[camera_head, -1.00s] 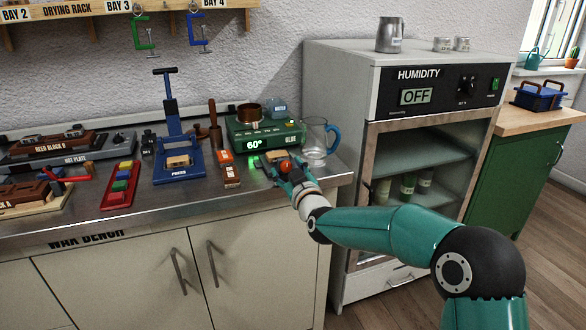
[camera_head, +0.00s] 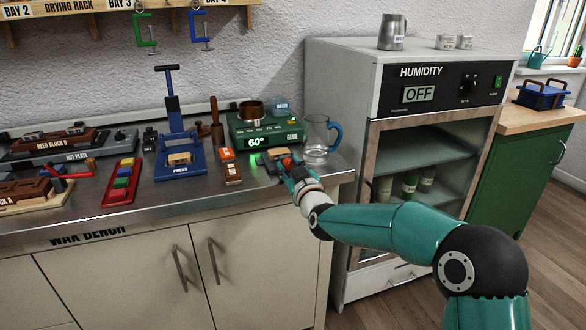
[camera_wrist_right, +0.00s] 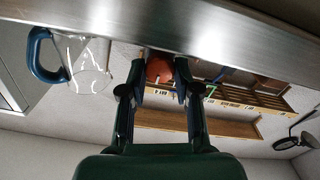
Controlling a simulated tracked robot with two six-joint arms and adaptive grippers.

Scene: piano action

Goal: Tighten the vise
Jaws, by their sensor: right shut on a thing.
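A small low fixture that looks like the vise sits near the front right of the steel bench, with a pale block (camera_head: 275,154) at it and a green glow on its left side. An orange-red round knob is at its front, mostly covered by my fingers in the head view; the knob (camera_wrist_right: 159,69) shows clearly in the right wrist view. My right gripper (camera_head: 288,168) is shut on this knob, one finger on each side. The vise jaws are too small and covered to tell how tight they are. My left gripper is not in view.
A glass jug (camera_head: 317,141) with a blue handle stands just right of the vise. The green glue pot unit (camera_head: 262,130) reading 60° is behind, and orange boxes (camera_head: 231,170) are to the left. The humidity cabinet (camera_head: 345,80) rises past the bench's right end.

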